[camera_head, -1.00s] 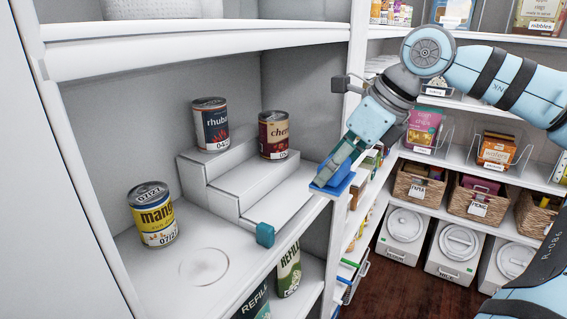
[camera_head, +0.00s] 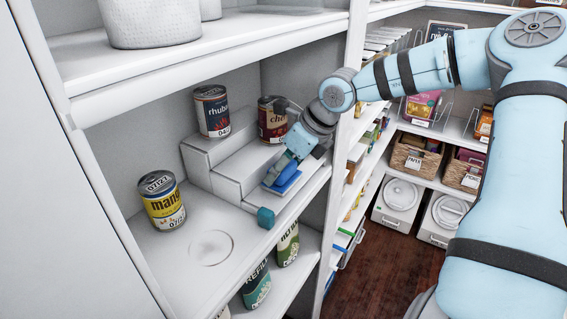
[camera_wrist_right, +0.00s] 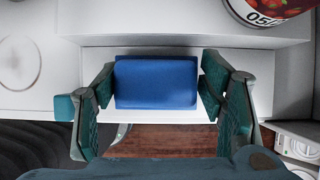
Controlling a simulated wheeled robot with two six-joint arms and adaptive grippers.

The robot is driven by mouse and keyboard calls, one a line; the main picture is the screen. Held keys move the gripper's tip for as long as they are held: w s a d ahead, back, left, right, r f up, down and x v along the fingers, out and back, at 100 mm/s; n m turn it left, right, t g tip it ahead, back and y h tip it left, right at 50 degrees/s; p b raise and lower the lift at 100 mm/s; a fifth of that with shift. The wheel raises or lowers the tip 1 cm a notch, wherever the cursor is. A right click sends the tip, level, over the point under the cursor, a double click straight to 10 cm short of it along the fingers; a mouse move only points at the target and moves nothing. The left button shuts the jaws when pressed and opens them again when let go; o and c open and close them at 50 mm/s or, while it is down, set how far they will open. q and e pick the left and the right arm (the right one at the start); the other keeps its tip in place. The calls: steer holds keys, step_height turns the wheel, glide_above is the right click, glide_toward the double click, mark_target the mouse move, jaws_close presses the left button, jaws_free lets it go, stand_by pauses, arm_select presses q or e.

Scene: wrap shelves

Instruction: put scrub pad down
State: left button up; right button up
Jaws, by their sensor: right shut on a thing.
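In the head view this gripper (camera_head: 284,172) comes in from the right and partly hides the pad. Whether the pad touches the shelf cannot be told. My left gripper is not in view.
A rhubarb can (camera_head: 211,112) and a cherry can (camera_head: 272,121) stand on the riser; a mango can (camera_head: 162,201) stands at left. A teal block (camera_head: 266,217) sits at the shelf's front edge. The shelf's front left is bare around a faint ring mark.

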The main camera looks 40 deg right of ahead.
steer(key=shift+a+f+b, duration=0.1)
steer(key=shift+f+b, duration=0.1)
steer(key=shift+b, duration=0.15)
steer(key=o, duration=1.2)
steer(key=shift+c, duration=0.2)
steer(key=shift+r+p, duration=0.3)
steer(key=shift+r, duration=0.2)
steer(key=b+v, duration=0.1)
steer(key=v, duration=1)
steer(key=shift+s+r, duration=0.2)
steer(key=shift+s, duration=0.05)
